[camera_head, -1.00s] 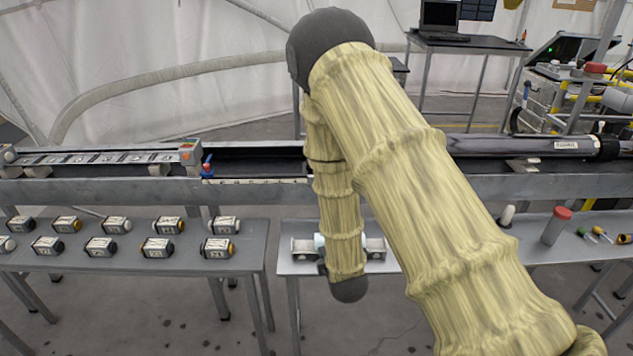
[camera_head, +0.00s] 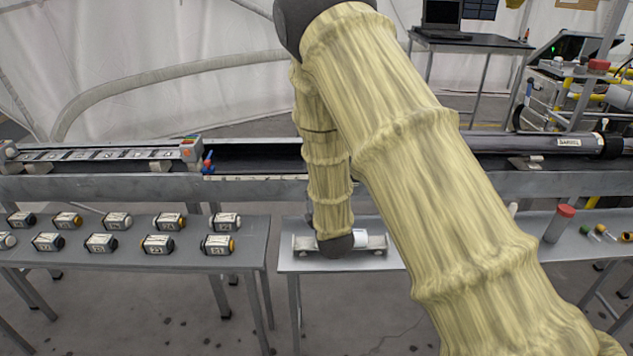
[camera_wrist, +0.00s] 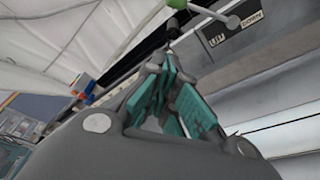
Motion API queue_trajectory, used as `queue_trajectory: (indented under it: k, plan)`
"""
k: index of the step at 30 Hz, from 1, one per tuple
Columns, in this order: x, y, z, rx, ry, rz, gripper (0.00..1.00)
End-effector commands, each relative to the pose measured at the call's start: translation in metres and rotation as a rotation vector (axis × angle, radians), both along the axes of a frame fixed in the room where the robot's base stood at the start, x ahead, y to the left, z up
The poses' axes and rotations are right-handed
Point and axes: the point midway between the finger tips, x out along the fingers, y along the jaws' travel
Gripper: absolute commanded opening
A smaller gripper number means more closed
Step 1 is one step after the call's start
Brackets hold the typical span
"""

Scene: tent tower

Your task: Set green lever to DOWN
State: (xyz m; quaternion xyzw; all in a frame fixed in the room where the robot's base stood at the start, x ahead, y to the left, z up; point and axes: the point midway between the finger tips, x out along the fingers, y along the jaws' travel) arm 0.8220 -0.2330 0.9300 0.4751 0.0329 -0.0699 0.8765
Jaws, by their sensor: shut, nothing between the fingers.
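The green lever shows at the top of the wrist view: its green knob (camera_wrist: 178,3) is cut by the top edge, and a thin grey rod runs from it toward a grey ball (camera_wrist: 233,21). A label plate reading UP and DOWN (camera_wrist: 236,30) is on the grey panel to the right. My gripper (camera_wrist: 170,62), with teal finger pads, is shut and empty, its tips pointing up the picture, just below the knob. I cannot tell whether the tips touch the lever. In the head view my arm hides the gripper and lever.
A long rail bench (camera_head: 120,187) crosses the head view. Below it, a left table (camera_head: 130,258) bears several small labelled blocks, and a middle table (camera_head: 295,262) bears a grey fixture. A red-capped cylinder (camera_head: 560,223) stands at the right.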

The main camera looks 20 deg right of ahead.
Motion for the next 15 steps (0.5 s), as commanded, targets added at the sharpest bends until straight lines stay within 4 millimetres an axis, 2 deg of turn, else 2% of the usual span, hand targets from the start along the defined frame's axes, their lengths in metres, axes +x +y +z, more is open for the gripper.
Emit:
queue_trajectory:
  k: [15]
  plan:
    - [0.080,-0.009,-0.008,0.005,-0.002,-0.002,0.00]
